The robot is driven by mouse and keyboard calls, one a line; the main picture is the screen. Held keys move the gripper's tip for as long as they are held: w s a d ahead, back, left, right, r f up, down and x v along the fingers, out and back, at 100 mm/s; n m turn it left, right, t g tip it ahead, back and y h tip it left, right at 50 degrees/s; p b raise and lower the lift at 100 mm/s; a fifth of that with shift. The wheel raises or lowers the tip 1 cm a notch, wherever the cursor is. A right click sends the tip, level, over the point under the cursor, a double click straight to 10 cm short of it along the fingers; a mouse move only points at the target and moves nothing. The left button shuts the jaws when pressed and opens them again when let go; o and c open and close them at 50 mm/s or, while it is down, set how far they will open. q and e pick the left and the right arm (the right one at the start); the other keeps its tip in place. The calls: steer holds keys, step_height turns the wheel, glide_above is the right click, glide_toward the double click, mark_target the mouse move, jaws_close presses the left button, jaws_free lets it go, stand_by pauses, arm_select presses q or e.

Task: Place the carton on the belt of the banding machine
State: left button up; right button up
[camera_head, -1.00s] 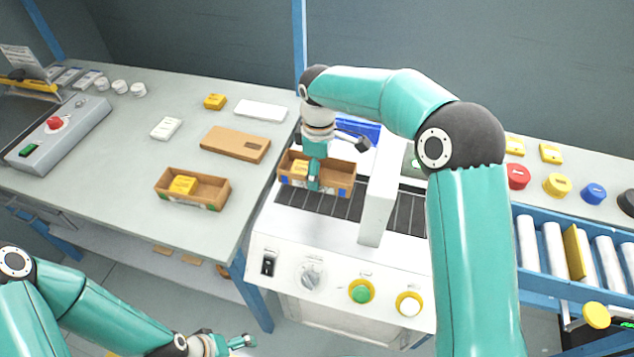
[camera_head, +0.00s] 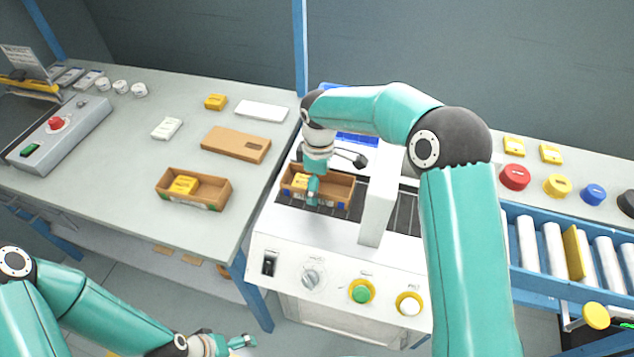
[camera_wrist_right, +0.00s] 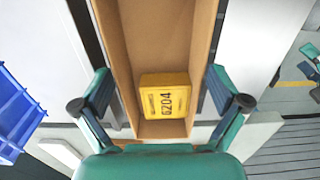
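The carton (camera_head: 335,188) is an open brown box with a yellow pack inside, at the left end of the dark slatted belt (camera_head: 403,215) of the white banding machine (camera_head: 325,250). It sits on the belt or just over it; I cannot tell which. My right gripper (camera_head: 313,188) reaches down to it with a finger against its front wall. In the right wrist view, the fingers flank the carton (camera_wrist_right: 175,50) closely on both sides, and the pack (camera_wrist_right: 165,100) reads G204. My left gripper (camera_head: 235,343) is low at the bottom edge, away from everything; its opening is unclear.
A second open carton (camera_head: 215,195) with a yellow pack stands on the grey table (camera_head: 120,200) at left, near a flat brown box (camera_head: 236,144). The machine's white arch (camera_head: 376,205) rises right of the carton. A blue bin (camera_head: 357,139) is behind. A roller conveyor (camera_head: 548,250) lies right.

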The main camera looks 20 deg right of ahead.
step_height(320, 180, up, 12)
stand_by(0.8)
steer(key=shift+r, duration=0.1)
